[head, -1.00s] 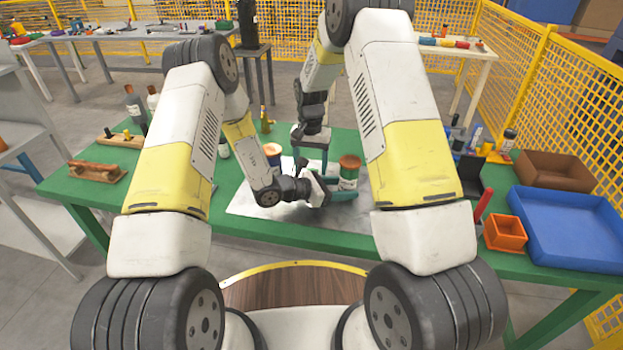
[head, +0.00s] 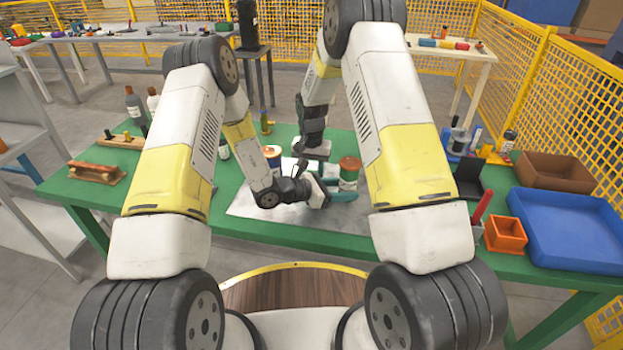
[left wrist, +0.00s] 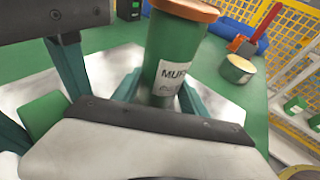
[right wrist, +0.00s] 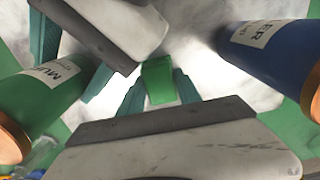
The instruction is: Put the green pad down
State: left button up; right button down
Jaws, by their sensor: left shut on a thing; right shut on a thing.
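A small green pad (right wrist: 158,80) is between the teal fingers of my right gripper (right wrist: 160,95), which is shut on it just above the pale metal plate (head: 245,205). Whether the pad touches the plate I cannot tell. In the head view the right gripper's fingers are hidden behind my left gripper (head: 327,190). The left gripper is shut on a green cylinder (left wrist: 172,55) with an orange cap and a label starting "MUF". This cylinder stands upright at the plate in the head view (head: 349,172).
A blue cylinder (right wrist: 270,50) stands close on the other side of my right gripper. A blue tray (head: 565,230), brown bin (head: 555,172) and orange box (head: 506,235) fill the green table's right end. A wooden rack (head: 95,172) lies at the left.

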notch_tip(320, 180, up, 10)
dwell(0.5)
dwell(0.5)
